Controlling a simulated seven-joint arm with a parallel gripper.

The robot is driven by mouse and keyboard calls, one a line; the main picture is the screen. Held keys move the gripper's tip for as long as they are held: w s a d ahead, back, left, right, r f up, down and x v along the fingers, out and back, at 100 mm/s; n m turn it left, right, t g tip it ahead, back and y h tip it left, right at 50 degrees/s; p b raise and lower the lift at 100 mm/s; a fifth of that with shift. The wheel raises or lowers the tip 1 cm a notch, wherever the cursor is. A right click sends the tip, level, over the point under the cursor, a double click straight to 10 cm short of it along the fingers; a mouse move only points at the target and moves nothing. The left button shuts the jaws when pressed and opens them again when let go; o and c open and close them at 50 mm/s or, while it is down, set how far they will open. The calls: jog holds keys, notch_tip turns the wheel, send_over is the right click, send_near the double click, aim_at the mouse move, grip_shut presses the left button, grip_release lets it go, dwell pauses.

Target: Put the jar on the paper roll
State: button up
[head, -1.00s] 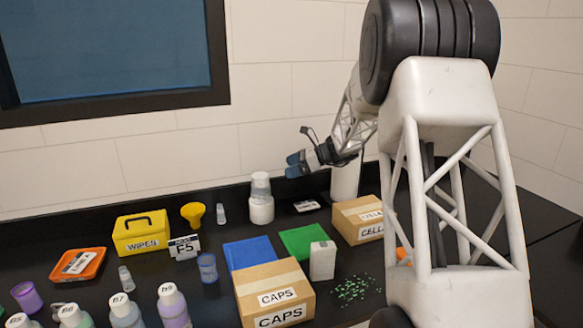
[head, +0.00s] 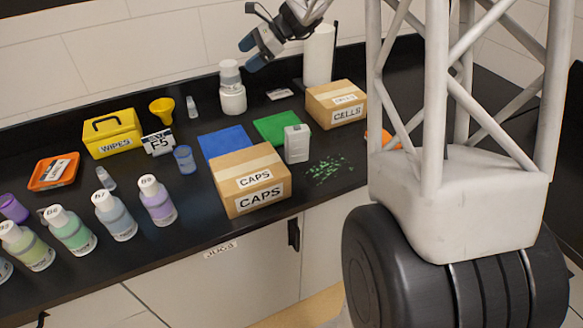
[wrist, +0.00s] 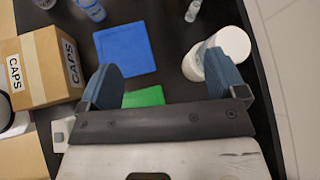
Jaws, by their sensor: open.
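The white jar (head: 232,99) stands on the black bench near the back wall, with a narrower pale part on top. I cannot tell whether that is one piece or two stacked. In the wrist view the jar (wrist: 234,42) is partly behind the right fingertip. The paper roll (head: 318,55) is a tall white cylinder standing upright to the right of the jar, its bottom partly hidden by a box. My gripper (head: 252,53) has blue fingers and is open and empty, above and slightly right of the jar. It also shows wide open in the wrist view (wrist: 160,70).
A CELLS box (head: 335,103) stands in front of the roll. A CAPS box (head: 248,180), blue mat (head: 222,142), green mat (head: 274,126) and white carton (head: 297,143) lie in front. A yellow funnel (head: 162,109) and small vial (head: 191,107) are left of the jar.

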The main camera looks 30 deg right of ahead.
jog(key=s+a+r+n+g+h, duration=0.25)
jog(key=s+a+n, duration=0.3)
jog(key=s, duration=0.75)
jog(key=s+a+f+n+t+h, duration=0.1)
jog(key=s+n+h, duration=0.3)
jog(key=s, duration=1.2)
jog(key=s+a+f+n+t+h, duration=0.1)
jog(key=s+n+h, duration=0.3)
jog(key=s, duration=1.2)
jog(key=a+f+n, duration=0.1)
jog(key=n, duration=0.3)
jog(key=shift+s+a+f+n, duration=0.15)
jog(key=shift+a+f+n, duration=0.1)
jog(key=shift+f+n, duration=0.1)
